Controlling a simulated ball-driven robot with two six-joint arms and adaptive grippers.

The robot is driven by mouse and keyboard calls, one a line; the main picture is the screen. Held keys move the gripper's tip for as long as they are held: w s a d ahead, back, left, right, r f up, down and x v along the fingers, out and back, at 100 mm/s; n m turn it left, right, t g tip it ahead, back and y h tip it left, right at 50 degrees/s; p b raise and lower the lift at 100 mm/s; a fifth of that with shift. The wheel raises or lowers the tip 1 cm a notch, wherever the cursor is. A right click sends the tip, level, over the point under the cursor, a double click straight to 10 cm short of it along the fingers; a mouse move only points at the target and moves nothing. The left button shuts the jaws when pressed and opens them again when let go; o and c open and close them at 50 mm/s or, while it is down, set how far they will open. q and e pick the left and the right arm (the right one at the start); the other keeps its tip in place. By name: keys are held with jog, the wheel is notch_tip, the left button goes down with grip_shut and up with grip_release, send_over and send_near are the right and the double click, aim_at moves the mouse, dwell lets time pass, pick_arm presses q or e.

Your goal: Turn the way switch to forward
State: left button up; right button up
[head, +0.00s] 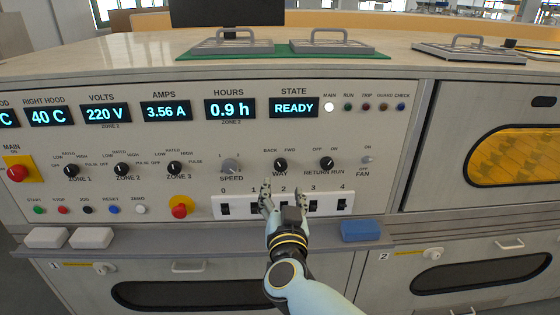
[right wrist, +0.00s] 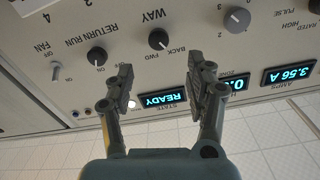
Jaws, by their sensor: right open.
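The way switch (head: 280,165) is a black round knob on the control panel, with BACK marked at its upper left and FWD at its upper right. It also shows in the right wrist view (right wrist: 158,39), just beyond my fingertips. My right gripper (head: 283,191) is open and empty, just below the knob in the head view, in front of the numbered switch strip. In the right wrist view the two fingers (right wrist: 161,68) stand apart, with the knob beyond the gap between them. My left gripper is not in view.
The speed knob (head: 230,167) is left of the way switch and the return run knob (head: 327,163) right. The numbered switch strip (head: 335,203) is partly hidden by my gripper. The state display (head: 294,107) reads READY. A blue block (head: 362,230) lies on the ledge.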

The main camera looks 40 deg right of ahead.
aim_at(280, 168)
jog(key=x, duration=0.5)
jog(key=shift+d+f, duration=0.1)
jog(key=shift+d, duration=0.1)
jog(key=b+x, duration=0.1)
jog(key=x, duration=0.3)
jog(key=shift+a, duration=0.15)
jog(key=shift+w+d, duration=0.25)
jog(key=shift+w, duration=0.2)
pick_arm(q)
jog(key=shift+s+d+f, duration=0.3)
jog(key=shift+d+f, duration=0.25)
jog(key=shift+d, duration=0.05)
pick_arm(e)
grip_shut()
